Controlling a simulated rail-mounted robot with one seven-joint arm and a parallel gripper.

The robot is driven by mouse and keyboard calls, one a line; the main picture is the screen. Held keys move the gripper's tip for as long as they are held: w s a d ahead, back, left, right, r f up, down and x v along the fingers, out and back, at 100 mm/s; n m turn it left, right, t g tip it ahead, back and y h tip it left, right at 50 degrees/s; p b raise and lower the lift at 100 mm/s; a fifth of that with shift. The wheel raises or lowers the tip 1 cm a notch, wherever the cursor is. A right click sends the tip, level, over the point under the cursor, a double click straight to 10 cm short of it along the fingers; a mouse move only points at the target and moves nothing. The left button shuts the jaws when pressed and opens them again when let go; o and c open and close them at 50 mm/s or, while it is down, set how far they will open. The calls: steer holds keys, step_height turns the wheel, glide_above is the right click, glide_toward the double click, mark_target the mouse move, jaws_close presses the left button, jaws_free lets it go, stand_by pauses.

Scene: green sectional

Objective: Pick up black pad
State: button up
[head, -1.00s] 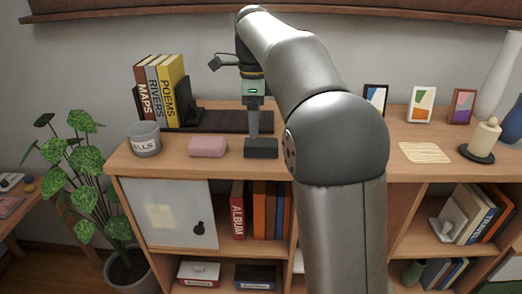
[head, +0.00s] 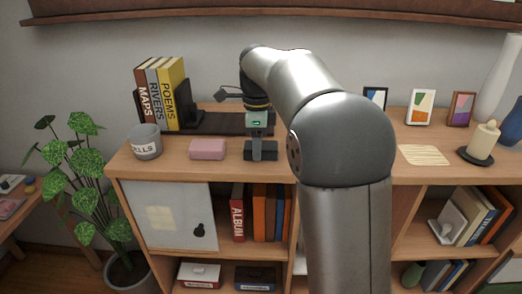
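The black pad (head: 270,156) is a small dark block on the wooden cabinet top, near its front edge and to the right of a pink block (head: 207,149). My gripper (head: 260,151) points straight down at the pad, with its fingers low and overlapping the pad's middle in the head view. The fingers hide part of the pad. The gap between the fingers does not show clearly, so I cannot tell whether they grip it. The pad appears to rest on the top.
A long dark mat (head: 215,123) lies behind, with upright books (head: 165,92) and a black bookend at its left. A grey pot (head: 145,142) stands left of the pink block. My arm hides the middle of the cabinet top (head: 410,137).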

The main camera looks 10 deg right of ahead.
steer(key=c, duration=0.3)
steer(key=shift+r, duration=0.15)
steer(key=shift+r, duration=0.3)
step_height(320, 180, up, 2)
steer(key=shift+r, duration=0.25)
steer(key=s+a+r+b, duration=0.2)
steer(key=s+r+b, duration=0.1)
steer(key=s+r, duration=0.6)
steer(key=s, duration=0.4)
steer(key=shift+s+a+r, duration=0.3)
steer(key=shift+s+r, duration=0.05)
steer(key=shift+s, duration=0.05)
